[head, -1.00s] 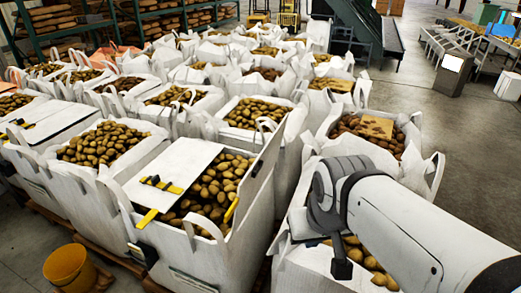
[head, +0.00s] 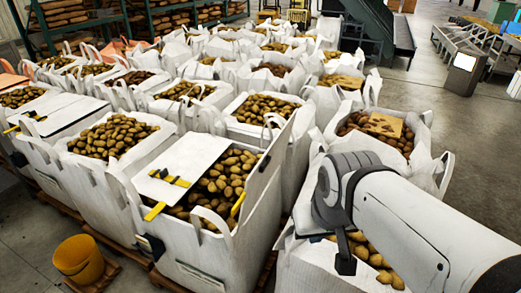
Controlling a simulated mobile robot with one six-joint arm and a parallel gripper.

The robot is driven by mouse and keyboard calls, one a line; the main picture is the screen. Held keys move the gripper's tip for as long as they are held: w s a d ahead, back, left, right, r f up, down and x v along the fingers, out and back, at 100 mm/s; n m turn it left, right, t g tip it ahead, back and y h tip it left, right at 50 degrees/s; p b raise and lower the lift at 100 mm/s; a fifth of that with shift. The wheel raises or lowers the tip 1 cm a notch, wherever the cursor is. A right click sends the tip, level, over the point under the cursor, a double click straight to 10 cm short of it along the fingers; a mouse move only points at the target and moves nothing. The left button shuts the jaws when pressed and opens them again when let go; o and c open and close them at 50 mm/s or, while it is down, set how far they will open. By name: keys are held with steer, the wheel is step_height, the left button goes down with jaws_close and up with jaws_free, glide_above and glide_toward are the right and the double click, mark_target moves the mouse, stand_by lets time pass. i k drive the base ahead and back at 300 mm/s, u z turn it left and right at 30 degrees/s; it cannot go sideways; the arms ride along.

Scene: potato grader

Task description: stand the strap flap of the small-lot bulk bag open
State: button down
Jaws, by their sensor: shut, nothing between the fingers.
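A white bulk bag of potatoes stands in the front middle (head: 225,245). One white flap (head: 190,152) lies flat over the left part of its mouth, with a black-and-yellow strap piece (head: 169,178) on it. Another white flap (head: 265,165) stands up, leaning, along its right side, with a yellow strap (head: 238,204) on its inner face. I cannot tell which bag is the small-lot one; its label is unreadable. My gripper (head: 345,265) is dark, shut and empty. In the picture it is right of this bag, over the neighbouring bag's potatoes (head: 365,255).
Rows of filled white bags (head: 262,108) stand close together behind. Another bag with a closed flap and yellow straps (head: 60,115) is at left. A yellow bucket (head: 80,258) stands on the floor at lower left. Open floor (head: 470,150) lies to the right.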

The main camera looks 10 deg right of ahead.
mark_target(187, 160)
steer(key=z, duration=2.2)
steer(key=k, duration=1.1)
steer(key=u, duration=1.95)
steer(key=i, duration=1)
steer(key=z, duration=0.05)
